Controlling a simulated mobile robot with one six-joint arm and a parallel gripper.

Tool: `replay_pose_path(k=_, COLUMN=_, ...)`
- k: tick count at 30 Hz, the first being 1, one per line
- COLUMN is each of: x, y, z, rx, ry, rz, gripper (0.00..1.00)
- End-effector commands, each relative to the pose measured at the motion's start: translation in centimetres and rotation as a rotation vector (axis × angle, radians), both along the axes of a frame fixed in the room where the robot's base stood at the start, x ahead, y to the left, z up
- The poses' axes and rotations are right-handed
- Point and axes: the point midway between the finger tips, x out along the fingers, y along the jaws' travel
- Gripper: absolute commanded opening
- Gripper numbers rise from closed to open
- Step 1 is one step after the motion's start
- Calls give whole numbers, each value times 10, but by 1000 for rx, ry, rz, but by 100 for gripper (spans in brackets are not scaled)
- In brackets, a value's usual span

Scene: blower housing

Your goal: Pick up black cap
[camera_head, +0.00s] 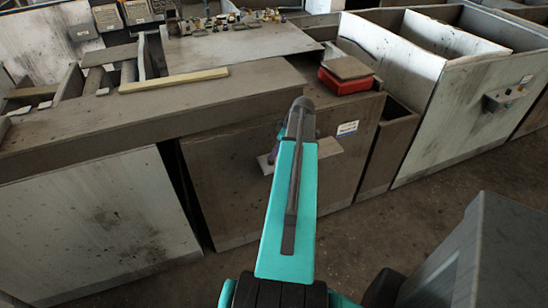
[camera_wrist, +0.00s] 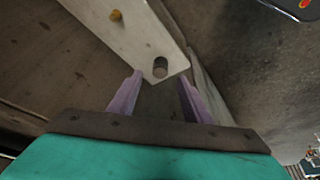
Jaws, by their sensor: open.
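In the wrist view, a short dark grey cylinder (camera_wrist: 160,67) that looks like the black cap stands near the end of a pale, narrow board (camera_wrist: 137,42). My gripper (camera_wrist: 145,76) shows there as two purple fingers, spread apart and empty. In the head view, my teal arm hides most of the gripper, and I cannot make out the cap there.
A small yellow piece (camera_wrist: 117,15) stands farther along the board. In the head view, a red box (camera_head: 346,82) sits on the dirty workbench and several small parts (camera_head: 232,19) stand at the back. A wooden strip (camera_head: 173,81) lies at left. Open floor (camera_head: 430,210) shows at right.

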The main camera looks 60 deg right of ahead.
Motion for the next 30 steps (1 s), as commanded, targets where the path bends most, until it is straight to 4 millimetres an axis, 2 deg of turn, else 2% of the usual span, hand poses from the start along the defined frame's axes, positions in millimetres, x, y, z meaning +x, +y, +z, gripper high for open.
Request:
replay_pose_path(k=18, x=16, y=3, z=-42, rx=1, ry=0, rz=-1, gripper=45)
replay_pose_path(k=30, x=17, y=3, z=-46, rx=0, ry=0, rz=-1, gripper=45)
